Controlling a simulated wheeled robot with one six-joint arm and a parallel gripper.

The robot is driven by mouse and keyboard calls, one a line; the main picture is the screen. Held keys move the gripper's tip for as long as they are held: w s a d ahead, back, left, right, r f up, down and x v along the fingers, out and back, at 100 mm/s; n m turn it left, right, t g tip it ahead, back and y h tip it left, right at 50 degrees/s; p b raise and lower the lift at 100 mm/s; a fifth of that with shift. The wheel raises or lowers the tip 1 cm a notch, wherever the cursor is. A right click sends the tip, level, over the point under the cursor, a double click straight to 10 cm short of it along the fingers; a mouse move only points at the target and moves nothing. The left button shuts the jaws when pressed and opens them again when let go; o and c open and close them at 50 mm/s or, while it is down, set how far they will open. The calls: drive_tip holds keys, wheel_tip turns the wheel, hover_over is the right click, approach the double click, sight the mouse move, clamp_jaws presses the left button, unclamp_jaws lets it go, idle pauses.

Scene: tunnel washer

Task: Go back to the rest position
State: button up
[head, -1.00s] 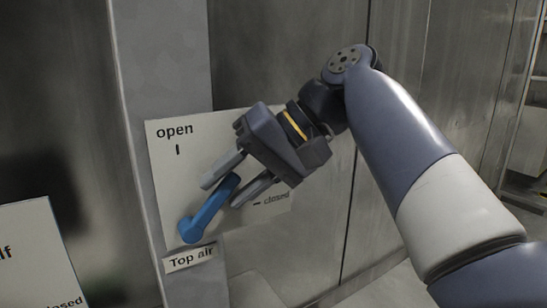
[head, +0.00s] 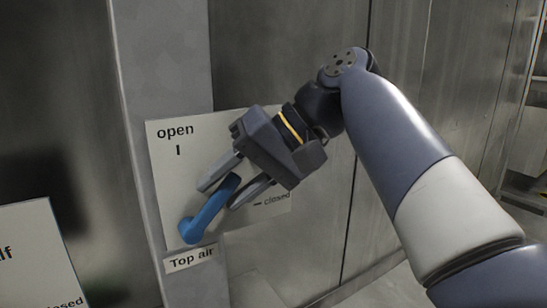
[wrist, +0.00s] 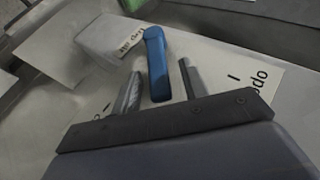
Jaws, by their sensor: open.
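My gripper (head: 233,184) is open in front of a white panel marked "open" and "closed" (head: 168,160). A blue lever handle (head: 207,212) is mounted on this panel, above a "Top air" label (head: 191,259). The handle slants up and to the right from its pivot, between the "open" and "closed" marks. Its upper end lies between my two fingers, with room visible on both sides. In the wrist view the blue handle (wrist: 157,65) also shows between the spread fingertips. Whether a finger touches it I cannot tell.
A second white sign (head: 35,255) ending in "lf" and "closed" is at the lower left. A grey upright post (head: 165,60) and metal wall panels (head: 285,50) stand behind. Shelving (head: 525,190) is at the far right. Open floor shows at the lower right.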

drive_tip(key=p+v, duration=0.1)
drive_tip(key=v, duration=0.9)
drive_tip(key=x, duration=0.5)
drive_tip(key=b+x, duration=0.1)
drive_tip(key=x, duration=0.5)
drive_tip(key=shift+w+f+b, duration=0.2)
drive_tip(key=shift+f+b, duration=0.1)
drive_tip(key=shift+f, duration=0.1)
drive_tip(key=shift+d+y, duration=0.2)
drive_tip(key=shift+y, duration=0.2)
drive_tip(key=shift+s+d+g, duration=0.1)
drive_tip(key=shift+s+g, duration=0.05)
drive_tip(key=shift+g, duration=0.15)
drive_tip(key=shift+r, duration=0.15)
